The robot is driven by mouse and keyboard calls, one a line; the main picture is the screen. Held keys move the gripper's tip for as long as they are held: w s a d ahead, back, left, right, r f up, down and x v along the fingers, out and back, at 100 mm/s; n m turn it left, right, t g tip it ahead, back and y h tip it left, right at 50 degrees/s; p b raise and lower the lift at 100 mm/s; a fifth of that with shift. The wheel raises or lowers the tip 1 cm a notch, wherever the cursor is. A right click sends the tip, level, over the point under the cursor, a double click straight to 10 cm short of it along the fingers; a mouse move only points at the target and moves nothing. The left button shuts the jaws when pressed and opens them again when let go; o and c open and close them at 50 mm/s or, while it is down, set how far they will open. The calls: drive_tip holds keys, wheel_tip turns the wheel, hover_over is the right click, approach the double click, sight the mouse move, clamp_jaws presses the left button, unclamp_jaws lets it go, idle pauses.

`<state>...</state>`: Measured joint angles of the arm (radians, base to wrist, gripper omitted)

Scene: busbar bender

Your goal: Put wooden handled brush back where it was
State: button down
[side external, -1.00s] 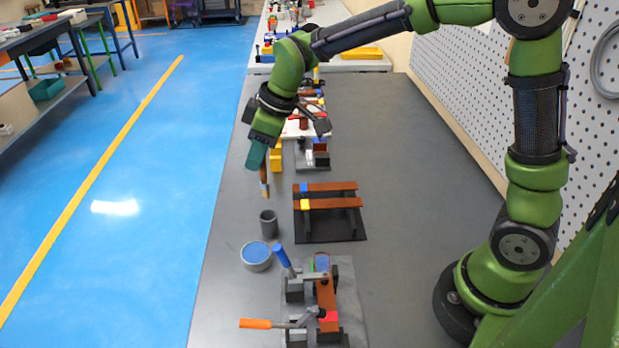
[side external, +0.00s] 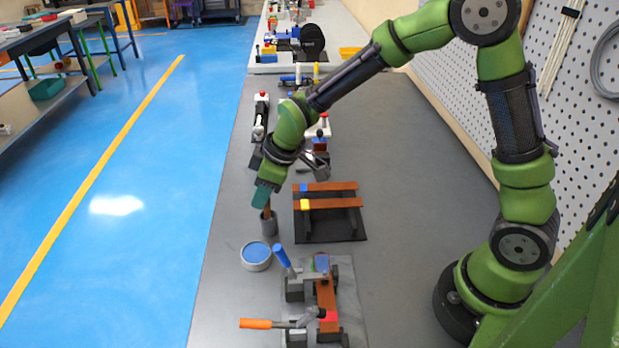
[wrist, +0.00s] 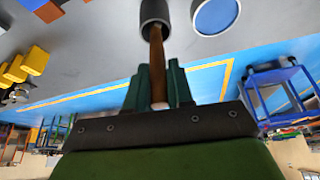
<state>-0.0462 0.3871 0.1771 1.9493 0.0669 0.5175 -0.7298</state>
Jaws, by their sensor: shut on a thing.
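The wooden handled brush (side external: 267,211) is held upright in my gripper (side external: 264,206). Its lower end is inside the mouth of the dark grey cup (side external: 269,226), so its bristles are hidden. In the wrist view, the brown handle (wrist: 157,62) runs from between the green fingers of my gripper (wrist: 158,80) into the grey cup (wrist: 155,14). The gripper is shut on the handle, just above the cup.
A round grey tub with a blue top (side external: 256,254) stands just in front of the cup. A black rack with two copper-brown bars (side external: 330,234) is to the right. A clamp fixture with blue and orange handles (side external: 322,292) stands nearer. The right side of the table is clear.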

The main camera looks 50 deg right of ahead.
drive_tip(key=shift+f, duration=0.2)
drive_tip(key=c, duration=1)
unclamp_jaws()
drive_tip(key=shift+r, duration=0.15)
drive_tip(key=v, duration=1.2)
drive_tip(key=s+d+r+m+t, duration=0.1)
drive_tip(key=s+d+r+m, duration=0.1)
drive_tip(key=s+m, duration=0.3)
drive_tip(key=s+d+r+m+t, duration=0.2)
drive_tip(key=s+m, duration=0.4)
drive_tip(key=s, duration=0.5)
drive_tip(key=shift+s+d+r+h, duration=0.3)
drive_tip(key=shift+s+d+r, duration=0.15)
drive_tip(key=shift+d, duration=0.5)
drive_tip(key=shift+w, duration=0.1)
